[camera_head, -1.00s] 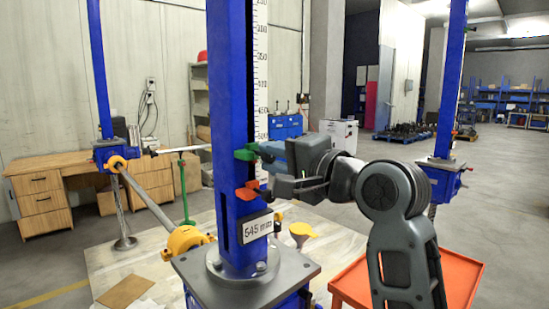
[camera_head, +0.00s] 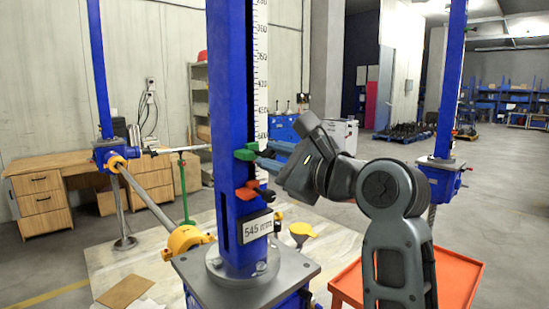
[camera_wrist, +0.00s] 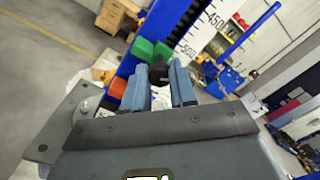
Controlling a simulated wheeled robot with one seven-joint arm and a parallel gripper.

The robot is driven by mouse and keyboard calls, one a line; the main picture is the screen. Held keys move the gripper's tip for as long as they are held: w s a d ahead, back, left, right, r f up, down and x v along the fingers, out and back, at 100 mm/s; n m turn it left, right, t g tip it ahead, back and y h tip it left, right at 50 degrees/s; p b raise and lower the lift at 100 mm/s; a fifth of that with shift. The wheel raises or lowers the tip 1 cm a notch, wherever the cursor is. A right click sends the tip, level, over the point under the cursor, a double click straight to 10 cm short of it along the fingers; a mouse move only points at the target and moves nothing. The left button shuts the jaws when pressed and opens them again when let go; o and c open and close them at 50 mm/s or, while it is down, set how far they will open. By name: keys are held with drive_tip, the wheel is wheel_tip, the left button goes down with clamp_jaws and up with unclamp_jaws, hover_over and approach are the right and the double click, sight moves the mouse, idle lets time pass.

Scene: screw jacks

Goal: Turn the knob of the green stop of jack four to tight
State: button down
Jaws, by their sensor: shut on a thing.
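The green stop (camera_head: 246,153) is on the blue column (camera_head: 232,90) of the near jack, beside its white scale. It also shows in the wrist view (camera_wrist: 142,48). My gripper (camera_head: 266,153) reaches it from the right, rolled to a slant. In the wrist view my gripper's blue fingers (camera_wrist: 158,82) are on either side of the stop's black knob (camera_wrist: 158,72) and shut on it. The fingers partly hide the knob, and I cannot tell how tight it is. A red-orange stop (camera_head: 246,192) sits lower on the same column, apart from my fingers.
A plate reading 545 mm (camera_head: 257,226) is below the red-orange stop. The grey jack base (camera_head: 205,268) stands in front. An orange table (camera_head: 455,280) is at the right. Another blue jack (camera_head: 440,172) stands behind it. A grey shaft with yellow ends (camera_head: 150,197) lies at the left.

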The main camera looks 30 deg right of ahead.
drive_tip(key=m, duration=0.5)
drive_tip(key=shift+f, duration=0.2)
drive_tip(key=shift+m, duration=0.3)
drive_tip(key=c, duration=0.9)
unclamp_jaws()
drive_tip(key=shift+r, duration=0.1)
drive_tip(key=b+v, duration=0.1)
drive_tip(key=v, duration=0.7)
drive_tip(key=shift+w, duration=0.1)
